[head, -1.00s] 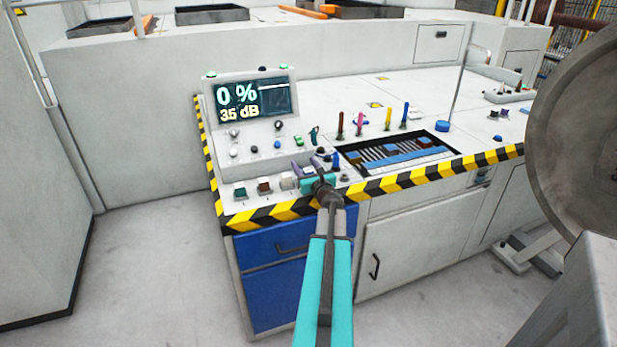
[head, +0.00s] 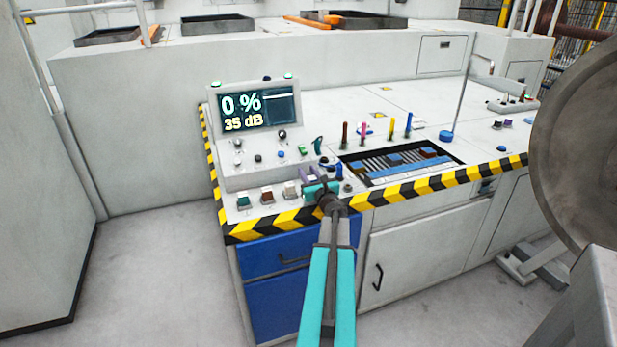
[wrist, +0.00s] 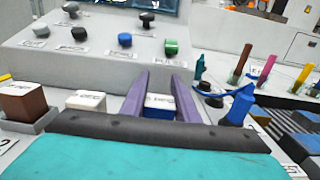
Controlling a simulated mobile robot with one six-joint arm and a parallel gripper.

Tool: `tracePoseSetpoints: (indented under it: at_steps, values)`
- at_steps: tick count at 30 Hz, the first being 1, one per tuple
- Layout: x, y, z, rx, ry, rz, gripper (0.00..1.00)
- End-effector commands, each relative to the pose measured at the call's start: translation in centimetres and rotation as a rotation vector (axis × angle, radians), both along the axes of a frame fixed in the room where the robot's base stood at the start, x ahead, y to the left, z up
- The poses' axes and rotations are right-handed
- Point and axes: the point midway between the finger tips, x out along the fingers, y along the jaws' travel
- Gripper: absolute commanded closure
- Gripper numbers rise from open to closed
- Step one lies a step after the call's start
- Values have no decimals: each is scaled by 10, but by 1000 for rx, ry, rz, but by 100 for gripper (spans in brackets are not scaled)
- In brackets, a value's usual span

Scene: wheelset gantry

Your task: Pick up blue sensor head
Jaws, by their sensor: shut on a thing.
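The blue sensor head (wrist: 160,106) is a small blue block with a white labelled top. In the wrist view it sits between the two purple fingers of my gripper (wrist: 160,88), which is shut on it. In the head view my gripper (head: 317,175) is over the front of the console, at the right end of a row of sensor heads, and hides the blue one. A white head (wrist: 86,100) and a brown head (wrist: 28,102) stand to its left. A dark teal head (head: 243,200) is at the row's left end. I cannot tell whether the held block still touches its seat.
A sloped panel with knobs (wrist: 124,40) rises close behind the fingers. A blue piece with a cable (wrist: 240,105) stands just right. Several coloured pens (head: 364,132) and a recessed tray (head: 440,170) lie further right. A large grey wheel (head: 580,150) stands at far right.

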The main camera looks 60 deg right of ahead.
Motion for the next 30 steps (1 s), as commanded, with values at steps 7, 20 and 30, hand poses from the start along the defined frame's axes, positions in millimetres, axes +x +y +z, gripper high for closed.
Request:
tracePoseSetpoints:
  at_steps: [7, 20, 30]
  values:
    - [0, 0, 28, -3, 0, 0, 97]
    - [-45, 37, 33, -1, 0, -1, 97]
    - [-81, 65, 37, -1, 0, -1, 97]
